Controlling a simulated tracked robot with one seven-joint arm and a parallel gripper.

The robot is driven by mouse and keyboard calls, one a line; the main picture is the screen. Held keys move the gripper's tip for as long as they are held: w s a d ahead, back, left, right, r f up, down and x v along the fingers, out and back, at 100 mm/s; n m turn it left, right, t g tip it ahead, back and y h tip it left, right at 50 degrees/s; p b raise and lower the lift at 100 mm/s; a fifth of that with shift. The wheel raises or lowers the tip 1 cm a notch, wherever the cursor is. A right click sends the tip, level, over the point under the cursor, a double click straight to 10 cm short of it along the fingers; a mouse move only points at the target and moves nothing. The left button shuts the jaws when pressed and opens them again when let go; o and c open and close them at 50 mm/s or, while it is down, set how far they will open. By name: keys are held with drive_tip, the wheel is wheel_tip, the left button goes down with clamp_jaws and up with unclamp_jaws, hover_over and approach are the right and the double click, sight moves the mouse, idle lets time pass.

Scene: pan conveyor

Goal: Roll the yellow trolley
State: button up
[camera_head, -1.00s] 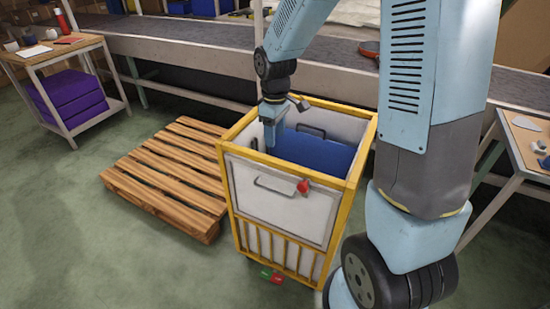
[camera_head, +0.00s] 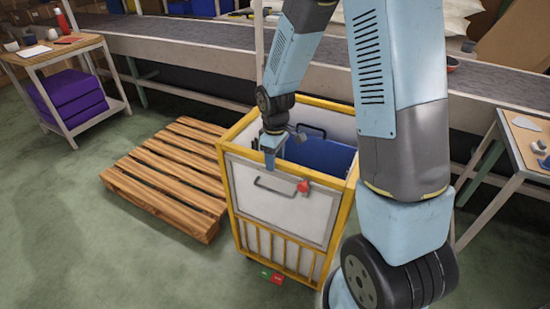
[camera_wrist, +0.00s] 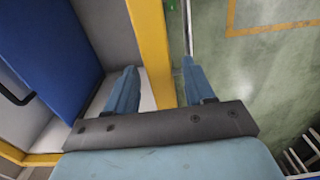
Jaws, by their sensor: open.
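The yellow trolley (camera_head: 226,184) stands on the floor in the head view, a yellow frame with white panels. A dark bar handle (camera_head: 282,192) and a red knob (camera_head: 303,187) are on its near panel. A blue panel (camera_head: 320,153) lies inside it. My gripper (camera_head: 269,162) points down at the near rim. In the wrist view my gripper (camera_wrist: 157,85) is open, and the yellow rim (camera_wrist: 150,45) runs between its two fingers. One finger is on the inner side, the other on the outer side. I cannot tell whether either finger touches the rim.
A wooden pallet (camera_head: 165,178) lies close to the trolley's left. A conveyor (camera_head: 190,57) runs behind. A small table (camera_head: 508,150) stands at the right and a shelf table (camera_head: 62,62) at the far left. Green floor (camera_head: 100,255) is clear at the front left.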

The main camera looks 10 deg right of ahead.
clamp_jaws()
idle(0.3)
idle(0.4)
